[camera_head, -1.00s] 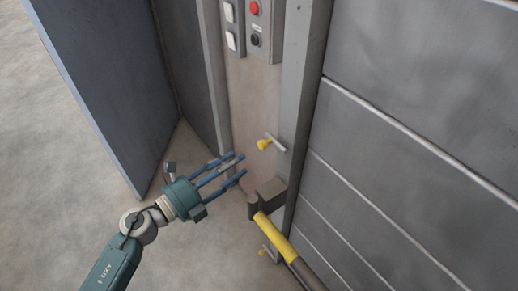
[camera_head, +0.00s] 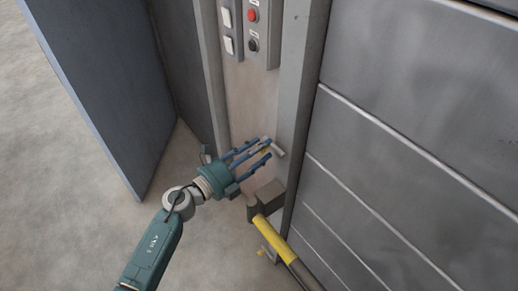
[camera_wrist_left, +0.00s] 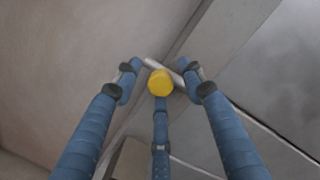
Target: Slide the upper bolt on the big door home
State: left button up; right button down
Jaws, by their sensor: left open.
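The upper bolt, a yellow knob on a pale grey bar (camera_head: 278,149), is on the beige strip beside the big grey panelled door (camera_head: 400,120). In the left wrist view the yellow knob (camera_wrist_left: 160,83) faces me, with the bar slanting behind it. My left gripper (camera_head: 262,150) is open, its three blue fingers reaching around the knob. In the left wrist view the fingers (camera_wrist_left: 158,88) stand apart on both sides of and below the knob; I cannot tell whether any touches it. In the head view the fingers partly hide the knob. My right gripper is out of view.
A lower yellow knob (camera_head: 260,252) is near the floor. A control box (camera_head: 256,28) is above. A blue-grey door (camera_head: 95,90) stands open at left, with bare floor beside it.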

pick_arm(q)
grip_shut()
jog(key=s+d, duration=0.1)
jog(key=s, duration=0.1)
jog(key=s+d+p, duration=0.1)
jog(key=s+d, duration=0.1)
jog(key=shift+f+p, duration=0.1)
jog(key=shift+p, duration=0.2)
grip_release()
send_near(279, 154)
jog(key=v, duration=0.5)
jog(key=shift+s+a+f, duration=0.1)
jog(key=shift+s+a, duration=0.05)
jog(key=shift+a, duration=0.05)
